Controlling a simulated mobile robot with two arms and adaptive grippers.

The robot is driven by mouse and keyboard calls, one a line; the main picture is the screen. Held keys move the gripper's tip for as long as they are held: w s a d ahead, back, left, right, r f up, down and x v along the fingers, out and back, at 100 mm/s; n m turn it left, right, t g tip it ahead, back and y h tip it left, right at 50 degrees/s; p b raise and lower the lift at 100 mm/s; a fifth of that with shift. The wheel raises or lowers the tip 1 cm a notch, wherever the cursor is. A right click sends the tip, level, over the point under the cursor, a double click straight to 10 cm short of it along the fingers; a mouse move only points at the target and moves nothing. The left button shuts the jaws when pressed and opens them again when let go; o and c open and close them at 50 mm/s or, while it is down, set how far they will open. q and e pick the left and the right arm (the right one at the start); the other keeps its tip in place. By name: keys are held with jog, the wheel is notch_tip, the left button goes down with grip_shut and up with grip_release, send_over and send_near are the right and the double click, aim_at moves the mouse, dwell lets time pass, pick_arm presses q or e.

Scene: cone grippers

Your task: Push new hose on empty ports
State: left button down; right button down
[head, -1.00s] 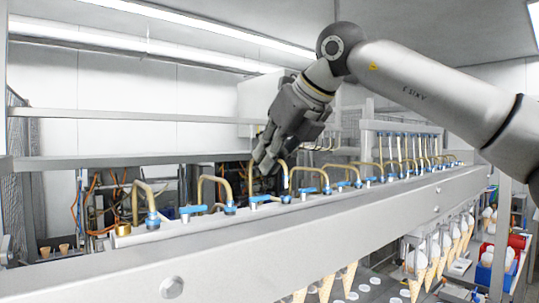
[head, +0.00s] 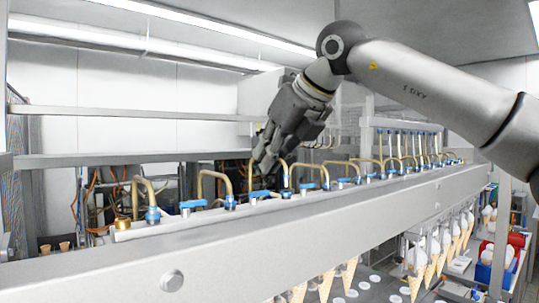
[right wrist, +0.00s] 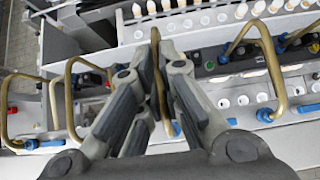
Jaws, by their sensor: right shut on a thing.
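My right gripper (head: 264,163) is above the row of ports, its fingers pointing down. In the right wrist view it is shut on a brass-coloured hose (right wrist: 155,42), which stands between the two fingertips. Other bent hoses (head: 220,177) rise from the blue fittings along the metal rail (head: 330,203). More bent hoses (right wrist: 269,58) stand on both sides of the gripper in the right wrist view. My left gripper is not in view.
A long steel beam (head: 235,245) runs across the front, with ice cream cones (head: 417,285) below it. Blue valve handles (head: 193,204) and neighbouring hoses crowd the rail. A shelf bar (head: 130,160) and wiring are behind. Open air lies above the rail on the left.

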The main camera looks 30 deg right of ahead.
jog(key=shift+f+b, duration=0.8)
jog(key=shift+f, duration=0.25)
dwell(0.7)
jog(key=c, duration=1.5)
grip_release()
jog(key=shift+c, duration=0.2)
jog(key=o, duration=0.3)
jog(key=shift+r, duration=0.1)
